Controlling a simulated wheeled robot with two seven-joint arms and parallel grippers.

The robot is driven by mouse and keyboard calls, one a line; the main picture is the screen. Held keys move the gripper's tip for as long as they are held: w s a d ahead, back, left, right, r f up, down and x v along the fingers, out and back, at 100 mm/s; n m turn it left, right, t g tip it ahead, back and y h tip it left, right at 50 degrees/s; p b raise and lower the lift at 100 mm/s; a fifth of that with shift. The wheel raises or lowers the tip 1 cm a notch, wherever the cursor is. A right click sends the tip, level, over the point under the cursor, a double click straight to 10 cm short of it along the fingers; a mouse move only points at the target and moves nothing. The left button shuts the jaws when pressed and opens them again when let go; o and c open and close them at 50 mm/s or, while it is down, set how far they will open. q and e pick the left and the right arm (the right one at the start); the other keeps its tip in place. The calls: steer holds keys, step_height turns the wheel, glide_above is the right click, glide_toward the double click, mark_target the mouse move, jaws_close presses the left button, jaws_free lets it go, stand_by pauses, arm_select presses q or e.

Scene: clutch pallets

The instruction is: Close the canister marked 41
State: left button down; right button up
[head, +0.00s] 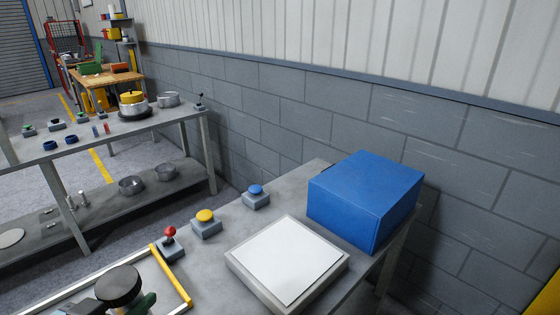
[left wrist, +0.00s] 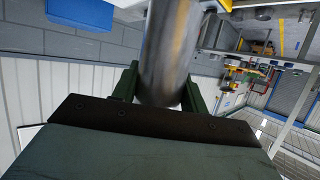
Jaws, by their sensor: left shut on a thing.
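My left gripper (left wrist: 157,82) is shut on a grey metal cylinder (left wrist: 168,50), with a dark green finger on each side of it. The cylinder has brownish streaks; no marking 41 can be read on it. In the head view my left gripper (head: 132,304) is at the bottom edge, partly cut off. A dark round disc (head: 119,285) shows there beside a green finger; I cannot tell whether it is the top of the held cylinder. No canister marked 41 can be made out. My right gripper is not in view.
A yellow-and-white frame (head: 172,276) lies on the near table. Beyond it are a red-knobbed box (head: 169,243), a yellow button (head: 205,222), a blue button (head: 256,196), a white-topped plate (head: 287,260) and a blue box (head: 365,199). Another table (head: 60,160) holds pots and small parts.

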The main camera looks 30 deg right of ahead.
arm_select(q)
steer(key=shift+r, duration=0.1)
steer(key=a+f+n+t+y, duration=0.1)
steer(key=a+n+t+y, duration=0.2)
steer(key=a+n+y, duration=0.5)
steer(key=a, duration=0.7)
steer(key=shift+y, duration=0.3)
